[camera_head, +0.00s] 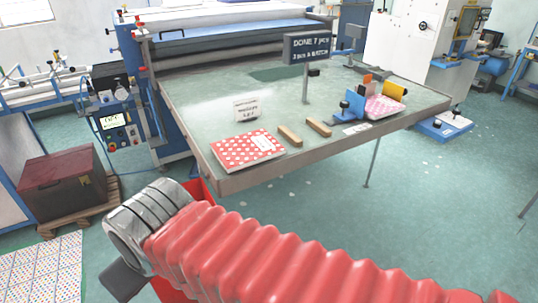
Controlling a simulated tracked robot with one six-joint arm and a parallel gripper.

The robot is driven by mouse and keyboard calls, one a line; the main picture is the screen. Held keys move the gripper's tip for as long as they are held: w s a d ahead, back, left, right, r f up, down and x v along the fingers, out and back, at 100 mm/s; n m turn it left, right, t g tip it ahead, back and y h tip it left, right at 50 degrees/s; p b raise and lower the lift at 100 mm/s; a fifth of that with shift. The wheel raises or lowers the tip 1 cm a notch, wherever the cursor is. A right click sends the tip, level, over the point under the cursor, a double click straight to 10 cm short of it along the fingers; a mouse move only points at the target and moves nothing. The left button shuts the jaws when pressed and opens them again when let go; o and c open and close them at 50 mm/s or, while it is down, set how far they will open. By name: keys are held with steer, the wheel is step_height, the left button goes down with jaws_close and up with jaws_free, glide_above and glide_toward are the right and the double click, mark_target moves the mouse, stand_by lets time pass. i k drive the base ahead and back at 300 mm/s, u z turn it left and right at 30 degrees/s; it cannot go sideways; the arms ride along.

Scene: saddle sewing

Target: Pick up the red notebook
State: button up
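A red notebook (246,150) with white dots and a pale label lies flat near the front left edge of the work table (215,112). My arm crosses the bottom of the view in a red ribbed sleeve, with a grey ringed joint at its left end. A dark part shows below that joint at the lower left, but I cannot make out gripper fingers. The arm is in front of and below the table, apart from the notebook.
A dark sign (306,48) on a post stands farther back. A blue fixture (352,105) with another red dotted piece is at right. A brown box (62,183) sits on a pallet at left.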

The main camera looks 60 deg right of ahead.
mark_target(240, 151)
steer(key=z, duration=0.45)
steer(key=k, duration=1.05)
steer(key=z, duration=0.45)
steer(key=i, duration=1.2)
steer(key=z, duration=0.5)
steer(key=k, duration=0.5)
steer(key=u, duration=0.15)
